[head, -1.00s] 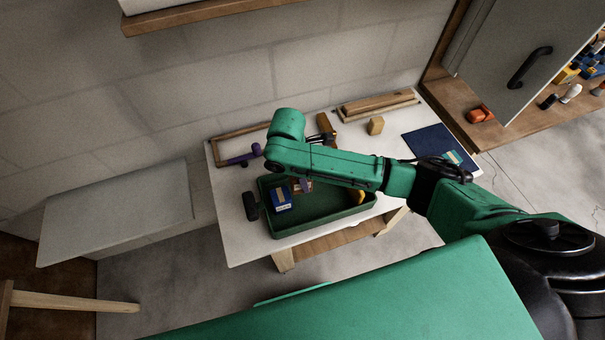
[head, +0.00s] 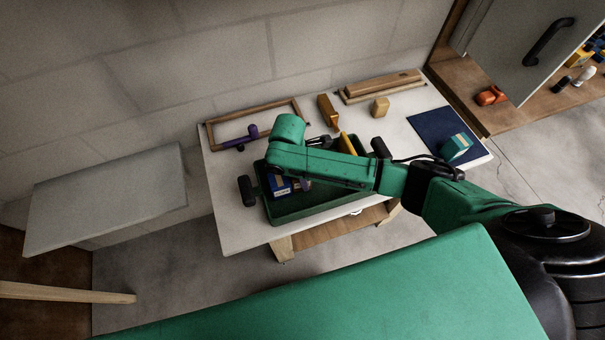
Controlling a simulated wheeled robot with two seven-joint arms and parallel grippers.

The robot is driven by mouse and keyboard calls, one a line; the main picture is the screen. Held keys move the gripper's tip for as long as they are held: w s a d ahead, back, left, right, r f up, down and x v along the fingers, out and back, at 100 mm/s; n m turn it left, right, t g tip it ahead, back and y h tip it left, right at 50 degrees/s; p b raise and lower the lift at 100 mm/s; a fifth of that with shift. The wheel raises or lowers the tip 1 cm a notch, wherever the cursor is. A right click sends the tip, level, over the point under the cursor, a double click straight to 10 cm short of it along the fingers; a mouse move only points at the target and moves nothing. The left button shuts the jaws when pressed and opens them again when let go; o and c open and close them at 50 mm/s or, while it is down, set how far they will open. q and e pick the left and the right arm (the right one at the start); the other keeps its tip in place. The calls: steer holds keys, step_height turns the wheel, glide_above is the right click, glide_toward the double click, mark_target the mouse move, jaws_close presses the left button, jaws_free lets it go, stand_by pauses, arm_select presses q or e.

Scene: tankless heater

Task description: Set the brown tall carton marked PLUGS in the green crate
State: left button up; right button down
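A brown tall carton (head: 327,112) stands on the white table behind the green crate; any marking on it is too small to read. The dark green crate (head: 318,210) sits at the table's front, partly hidden under my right arm. A blue box (head: 281,185) stands in its left part, with a small purple-brown thing beside it. A yellow item (head: 347,144) shows above my arm at the crate's far side. My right gripper (head: 324,143) is over the crate's far side, apart from the carton; its fingers are too small to judge. My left gripper is out of view.
A wooden frame (head: 255,124) with a purple tool (head: 246,138) lies at the back left. A tan block (head: 380,107) and wooden strips (head: 382,85) are at the back. A dark blue mat (head: 432,124) bears a teal box (head: 456,147). A grey cabinet door (head: 520,45) stands at right.

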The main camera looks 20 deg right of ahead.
steer(key=shift+f+b, duration=0.3)
steer(key=shift+f, duration=0.2)
steer(key=shift+c, duration=0.2)
jaws_free()
steer(key=r, duration=0.3)
steer(key=a+r, duration=0.1)
steer(key=r, duration=0.3)
steer(key=r+b, duration=0.1)
steer(key=r, duration=0.2)
steer(key=shift+w+a+r, duration=0.1)
steer(key=shift+a+r, duration=0.05)
steer(key=shift+a, duration=0.2)
steer(key=r, duration=0.4)
steer(key=shift+a+r+p, duration=0.1)
steer(key=shift+a+p, duration=0.15)
steer(key=shift+p, duration=0.1)
